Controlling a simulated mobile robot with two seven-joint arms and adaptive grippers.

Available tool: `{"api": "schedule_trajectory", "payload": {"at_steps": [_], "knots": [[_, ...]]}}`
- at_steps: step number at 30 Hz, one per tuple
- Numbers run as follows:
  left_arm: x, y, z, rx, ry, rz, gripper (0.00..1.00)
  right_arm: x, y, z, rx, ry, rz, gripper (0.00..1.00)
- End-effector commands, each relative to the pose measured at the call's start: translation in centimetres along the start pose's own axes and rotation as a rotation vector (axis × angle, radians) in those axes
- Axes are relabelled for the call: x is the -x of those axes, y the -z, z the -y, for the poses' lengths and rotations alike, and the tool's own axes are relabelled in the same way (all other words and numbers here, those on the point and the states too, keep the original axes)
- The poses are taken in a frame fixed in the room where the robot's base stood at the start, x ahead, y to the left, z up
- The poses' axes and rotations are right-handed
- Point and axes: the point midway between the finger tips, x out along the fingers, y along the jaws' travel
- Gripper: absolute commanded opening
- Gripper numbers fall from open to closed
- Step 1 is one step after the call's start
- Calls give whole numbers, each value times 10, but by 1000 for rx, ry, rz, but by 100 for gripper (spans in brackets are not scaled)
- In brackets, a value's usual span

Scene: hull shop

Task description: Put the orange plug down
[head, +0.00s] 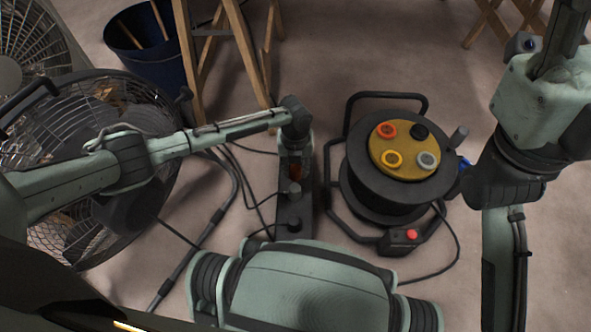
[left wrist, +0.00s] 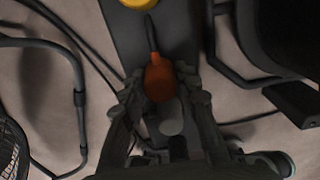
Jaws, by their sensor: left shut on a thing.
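The orange plug (left wrist: 158,80) sits between the fingertips of my left gripper (left wrist: 163,92) in the left wrist view, with a dark cable leaving its far end. A small bit of the plug (head: 295,172) shows in the head view below my left wrist. My left gripper (head: 296,160) is shut on it, over a long dark strip (head: 294,208) on the floor. I cannot tell whether the plug touches the strip. My right arm comes in at the right, but its gripper is out of view.
A black cable reel (head: 368,190) with several coloured sockets on a yellow panel (head: 404,148) stands right of the strip. A fan (head: 75,150) stands left, a dark blue bucket (head: 150,55) and wooden trestle legs (head: 190,60) behind. Cables lie on the floor.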

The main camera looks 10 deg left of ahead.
Motion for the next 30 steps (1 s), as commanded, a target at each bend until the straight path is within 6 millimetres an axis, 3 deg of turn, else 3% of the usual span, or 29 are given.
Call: {"api": "schedule_trajectory", "payload": {"at_steps": [11,12,16,25,30], "knots": [[-6,0,0,0,1,0,0,0,-1,1,2,9,-4,51],[-5,0,0,-1,1,1,34,-2,-1,1,3,11,-6,51],[-5,0,0,-1,1,0,50,-2,-1,1,3,12,-6,51],[-4,0,0,0,1,0,51,-3,0,0,3,11,-8,51],[14,0,0,-1,1,1,51,-8,4,0,2,5,-10,51]]}}
